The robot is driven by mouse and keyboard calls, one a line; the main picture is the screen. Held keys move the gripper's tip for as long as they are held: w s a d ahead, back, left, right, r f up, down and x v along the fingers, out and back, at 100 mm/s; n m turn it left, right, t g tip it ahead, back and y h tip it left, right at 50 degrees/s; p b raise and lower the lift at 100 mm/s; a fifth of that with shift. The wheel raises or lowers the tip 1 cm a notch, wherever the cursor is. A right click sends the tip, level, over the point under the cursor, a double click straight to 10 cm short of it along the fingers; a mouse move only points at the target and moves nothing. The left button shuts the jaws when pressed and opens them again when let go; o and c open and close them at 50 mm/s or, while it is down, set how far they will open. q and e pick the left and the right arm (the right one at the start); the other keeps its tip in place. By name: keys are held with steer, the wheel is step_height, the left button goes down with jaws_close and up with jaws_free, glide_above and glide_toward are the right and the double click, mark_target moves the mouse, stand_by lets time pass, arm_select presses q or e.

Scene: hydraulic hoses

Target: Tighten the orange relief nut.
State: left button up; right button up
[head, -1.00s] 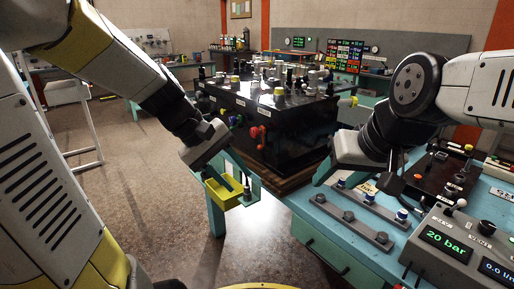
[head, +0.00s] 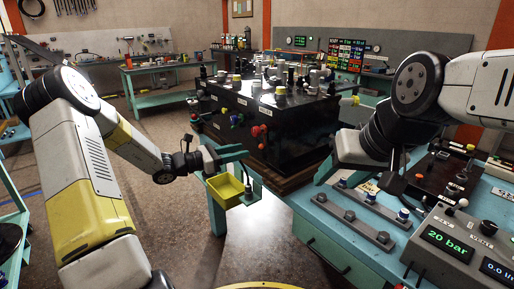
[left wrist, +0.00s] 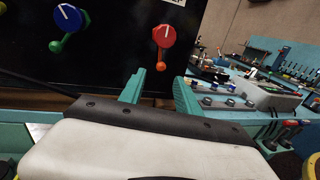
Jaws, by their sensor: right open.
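The black hydraulic block (head: 285,125) stands in the middle of the head view. On its front face is a red dial (head: 259,130) with an orange part (head: 262,145) just under it. In the left wrist view the red dial (left wrist: 164,36) shows a white pointer mark, and the orange part (left wrist: 161,66) hangs below it. I cannot make out a nut's shape on it. My left gripper (head: 240,157) is in front of this face; its two teal fingers (left wrist: 160,92) are apart, empty, below the orange part. My right gripper (head: 328,170) is open over the right bench, partly hidden by its wrist.
A blue dial (left wrist: 66,17) with a green lever (left wrist: 57,45) sits left of the red dial. A yellow bin (head: 225,190) stands below my left gripper. The right bench carries a grey display box (head: 455,240) reading 20 bar. The floor at left is open.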

arm_select(q)
steer(key=x, duration=0.6)
steer(key=shift+d, duration=0.3)
jaws_close()
